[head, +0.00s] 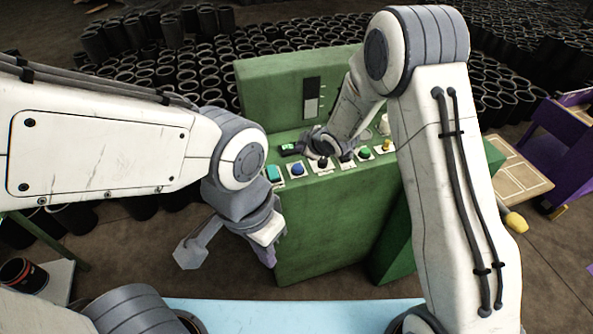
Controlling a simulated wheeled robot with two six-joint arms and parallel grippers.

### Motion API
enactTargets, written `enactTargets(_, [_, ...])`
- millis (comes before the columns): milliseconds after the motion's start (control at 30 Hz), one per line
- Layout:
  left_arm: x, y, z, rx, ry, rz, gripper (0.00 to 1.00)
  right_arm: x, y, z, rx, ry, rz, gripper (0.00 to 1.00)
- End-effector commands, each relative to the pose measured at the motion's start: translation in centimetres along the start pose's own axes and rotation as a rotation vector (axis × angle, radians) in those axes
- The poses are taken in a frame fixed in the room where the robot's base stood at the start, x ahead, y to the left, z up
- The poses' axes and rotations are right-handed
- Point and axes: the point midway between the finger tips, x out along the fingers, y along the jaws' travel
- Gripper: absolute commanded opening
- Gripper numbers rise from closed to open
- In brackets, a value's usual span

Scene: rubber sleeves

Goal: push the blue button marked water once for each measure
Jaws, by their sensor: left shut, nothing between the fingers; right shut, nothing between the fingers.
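A blue button (297,169) sits on a pale plate on the sloped panel of the green machine (325,225). Its marking is too small to read.
Dark controls (347,156) and a yellow knob (387,145) share the panel. A black-and-white gauge (311,98) is on the upright back. Many black sleeves (170,75) crowd the floor behind. A purple table (565,140) stands at right, and a light blue surface (300,312) lies nearest me.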

Motion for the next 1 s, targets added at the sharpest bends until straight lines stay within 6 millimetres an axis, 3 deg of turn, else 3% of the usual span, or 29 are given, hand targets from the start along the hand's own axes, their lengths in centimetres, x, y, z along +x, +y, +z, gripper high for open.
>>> enactTargets(33, [1.2, -0.1, 0.1, -0.001, 0.000, 0.000, 0.00, 1.0, -0.7, 0.7, 0.000, -0.001, -0.001, 0.00])
enactTargets(333, [4.3, -0.3, 0.2, 0.000, 0.000, 0.000, 0.00, 3.6, -2.6, 2.6, 0.001, 0.000, 0.001, 0.00])
enactTargets(1000, [4.5, -0.3, 0.2, 0.001, 0.000, 0.000, 0.00, 3.8, -2.7, 2.7, 0.000, 0.000, 0.000, 0.00])
